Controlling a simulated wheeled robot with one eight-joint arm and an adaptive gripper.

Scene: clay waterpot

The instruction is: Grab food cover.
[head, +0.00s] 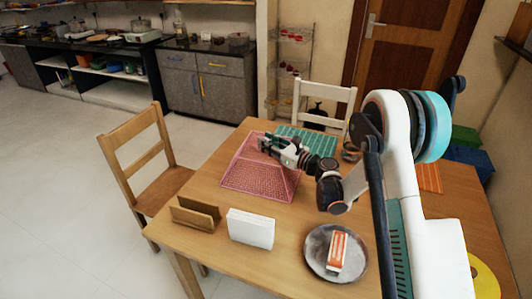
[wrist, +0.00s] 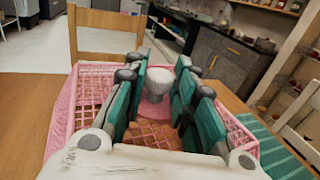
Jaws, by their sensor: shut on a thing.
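The food cover (head: 252,182) is a pink mesh pyramid standing on the wooden table in the head view. It also fills the middle of the wrist view (wrist: 88,90), with a pale knob (wrist: 158,82) on its top. My gripper (head: 267,146) is at the top of the cover in the head view. The gripper hides the knob in the head view. Whether the cover's bottom edge touches the table all round is hard to tell.
A wooden holder (head: 195,213), a white block (head: 251,228) and a grey plate (head: 327,240) bearing an orange-and-white box (head: 337,251) are on the near side. A green mat (head: 306,139) lies behind the cover. Chairs (head: 140,150) stand at the left and far sides.

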